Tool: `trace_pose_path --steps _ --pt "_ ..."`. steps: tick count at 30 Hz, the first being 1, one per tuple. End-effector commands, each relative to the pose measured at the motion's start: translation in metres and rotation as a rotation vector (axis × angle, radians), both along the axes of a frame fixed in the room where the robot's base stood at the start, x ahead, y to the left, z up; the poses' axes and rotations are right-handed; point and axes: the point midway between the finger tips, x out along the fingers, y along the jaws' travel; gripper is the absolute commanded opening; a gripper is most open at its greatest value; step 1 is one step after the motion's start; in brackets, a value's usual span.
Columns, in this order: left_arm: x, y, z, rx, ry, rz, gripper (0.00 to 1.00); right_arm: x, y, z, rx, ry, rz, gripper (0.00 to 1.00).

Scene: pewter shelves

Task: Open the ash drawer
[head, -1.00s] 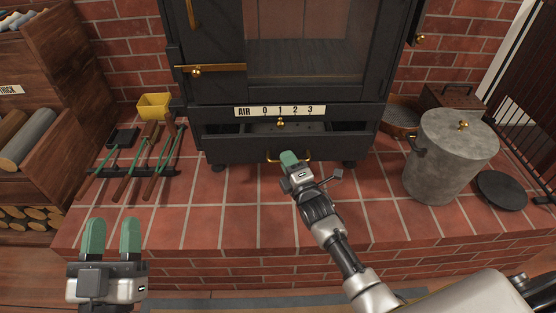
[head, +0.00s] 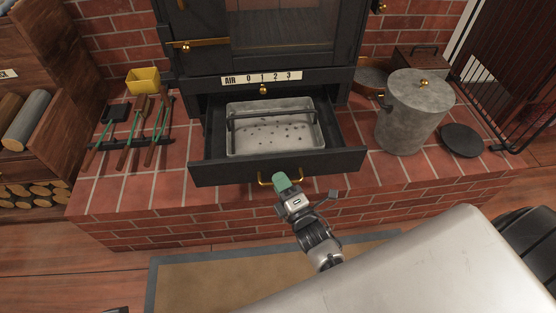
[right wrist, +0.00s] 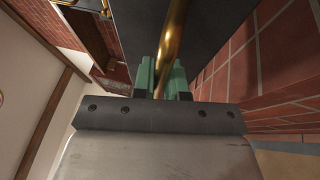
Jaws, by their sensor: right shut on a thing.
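The ash drawer (head: 278,166) stands pulled well out from under the black stove (head: 260,60), over the brick hearth. A grey metal ash pan (head: 275,140) with a dark bar handle and dark specks on its floor sits inside it. My right gripper (head: 281,181) is at the drawer's front, shut on the brass handle (head: 264,182). In the right wrist view, the green fingertips (right wrist: 161,78) close around the brass handle bar (right wrist: 172,40). My left gripper is out of view in the head view; only a dark bit shows at the bottom left edge.
A lidded grey metal bucket (head: 414,112) and a black round disc (head: 461,140) stand on the hearth at right. Fire tools (head: 135,130) and a yellow box (head: 143,80) are at left. A brown mat (head: 220,280) lies on the floor in front.

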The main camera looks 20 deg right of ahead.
Motion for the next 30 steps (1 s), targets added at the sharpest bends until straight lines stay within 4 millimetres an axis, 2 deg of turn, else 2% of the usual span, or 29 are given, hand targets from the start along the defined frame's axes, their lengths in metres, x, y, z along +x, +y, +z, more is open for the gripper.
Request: trace_pose_path --steps 3,9,24,25,30 --pt "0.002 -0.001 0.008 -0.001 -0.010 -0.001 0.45 -0.017 0.005 0.001 0.002 0.004 -0.001 0.00" --pt "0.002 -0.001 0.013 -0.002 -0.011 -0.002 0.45 -0.032 0.009 0.000 0.001 0.002 0.000 0.00" --pt "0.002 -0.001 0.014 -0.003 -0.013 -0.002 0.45 -0.038 0.011 -0.001 0.001 0.002 -0.001 0.00" --pt "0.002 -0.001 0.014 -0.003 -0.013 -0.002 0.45 -0.038 0.011 -0.001 0.001 0.002 -0.001 0.14" --pt "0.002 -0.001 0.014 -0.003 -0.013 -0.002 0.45 -0.037 0.011 -0.001 0.001 0.001 0.000 0.37"
